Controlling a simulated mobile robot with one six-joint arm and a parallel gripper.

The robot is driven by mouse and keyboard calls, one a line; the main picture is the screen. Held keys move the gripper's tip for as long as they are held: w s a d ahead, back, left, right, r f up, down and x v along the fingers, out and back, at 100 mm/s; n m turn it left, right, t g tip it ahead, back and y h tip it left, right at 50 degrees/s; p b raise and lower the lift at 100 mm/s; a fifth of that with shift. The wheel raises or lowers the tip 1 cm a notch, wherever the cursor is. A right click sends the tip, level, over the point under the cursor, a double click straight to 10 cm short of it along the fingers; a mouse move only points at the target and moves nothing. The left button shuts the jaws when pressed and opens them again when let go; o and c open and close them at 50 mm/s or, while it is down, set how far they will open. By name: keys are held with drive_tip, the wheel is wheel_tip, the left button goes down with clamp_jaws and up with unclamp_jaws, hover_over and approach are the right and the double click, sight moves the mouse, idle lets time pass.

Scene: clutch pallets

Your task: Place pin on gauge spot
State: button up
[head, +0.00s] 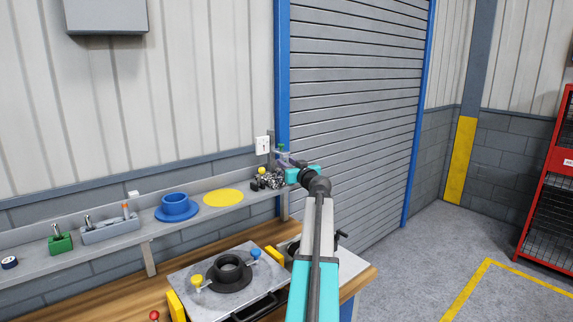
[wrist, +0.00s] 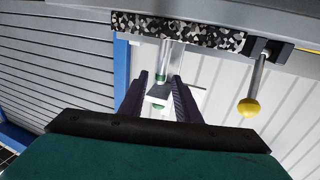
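A slim silver pin-like piece with green bands (wrist: 163,77) stands at a black-and-white speckled block (wrist: 185,30), seen upside down in the wrist view. My gripper (wrist: 160,76) has its two dark fingers on either side of this piece, with light gaps showing, so it looks open around it. In the head view my gripper (head: 291,161) is at the right end of the shelf, by the green tip (head: 281,147) and the speckled block (head: 269,180). A flat yellow disc (head: 223,198) lies bare on the shelf; I cannot tell which mark is the gauge spot.
A yellow-knobbed rod (wrist: 249,106) stands beside the speckled block. The shelf (head: 150,240) also bears a blue flanged ring (head: 176,207), a grey block with pins (head: 110,231) and a green block (head: 60,243). Below, a metal plate (head: 195,275) holds a black ring (head: 230,271).

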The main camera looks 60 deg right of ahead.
drive_tip(key=b+v, duration=0.3)
drive_tip(key=v, duration=0.6)
idle(0.9)
drive_tip(key=shift+s+f, duration=0.1)
